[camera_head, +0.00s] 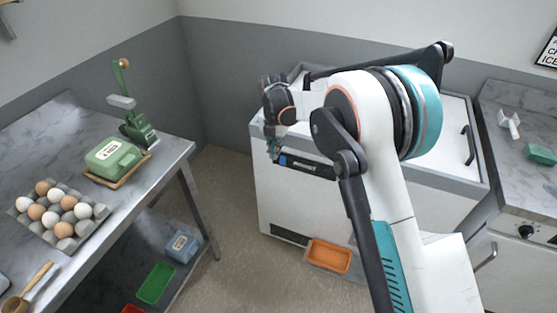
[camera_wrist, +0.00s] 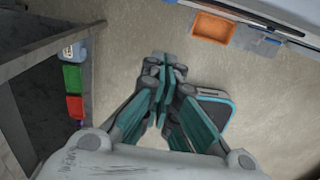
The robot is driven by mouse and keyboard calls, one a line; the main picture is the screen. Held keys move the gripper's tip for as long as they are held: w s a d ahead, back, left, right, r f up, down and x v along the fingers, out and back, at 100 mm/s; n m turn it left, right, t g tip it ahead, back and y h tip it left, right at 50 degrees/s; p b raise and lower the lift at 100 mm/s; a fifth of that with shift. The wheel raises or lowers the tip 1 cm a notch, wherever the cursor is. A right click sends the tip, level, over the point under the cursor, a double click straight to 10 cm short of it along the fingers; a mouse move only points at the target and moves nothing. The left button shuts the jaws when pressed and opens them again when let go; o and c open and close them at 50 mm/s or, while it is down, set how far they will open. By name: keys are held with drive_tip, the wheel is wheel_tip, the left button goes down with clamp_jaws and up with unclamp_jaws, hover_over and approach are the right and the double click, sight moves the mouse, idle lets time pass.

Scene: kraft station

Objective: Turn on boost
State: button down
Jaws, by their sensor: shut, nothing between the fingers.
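A white chest freezer (camera_head: 285,205) stands against the back wall. Its dark control panel (camera_head: 308,166) with a blue part at its left end is on the upper front face. The boost control is too small to make out. My gripper (camera_head: 273,153) is just left of the panel's blue end in the head view; the distance between them is hard to tell. In the wrist view my gripper (camera_wrist: 166,62) is shut and empty, pointing over the floor. The freezer's edge (camera_wrist: 285,12) shows there at the top right.
An orange bin (camera_head: 329,256) lies on the floor by the freezer. A steel table (camera_head: 170,165) at the left holds an egg tray (camera_head: 55,236), a green butter dish (camera_head: 113,158) and a green device (camera_head: 137,130). A counter (camera_head: 530,185) stands at the right.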

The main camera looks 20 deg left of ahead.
sight(280, 163)
drive_tip(key=shift+w+d+f+b, duration=0.1)
drive_tip(key=shift+w+f+b, duration=0.7)
drive_tip(key=shift+f, duration=1.05)
drive_tip(key=shift+w+a+f+b, duration=0.1)
drive_tip(key=shift+w+f+b, duration=0.6)
drive_tip(key=shift+f, duration=1.1)
drive_tip(key=shift+w+d+f+b, duration=0.1)
drive_tip(key=shift+w+f+b, duration=0.7)
drive_tip(key=shift+f, duration=1.05)
drive_tip(key=shift+s, duration=0.1)
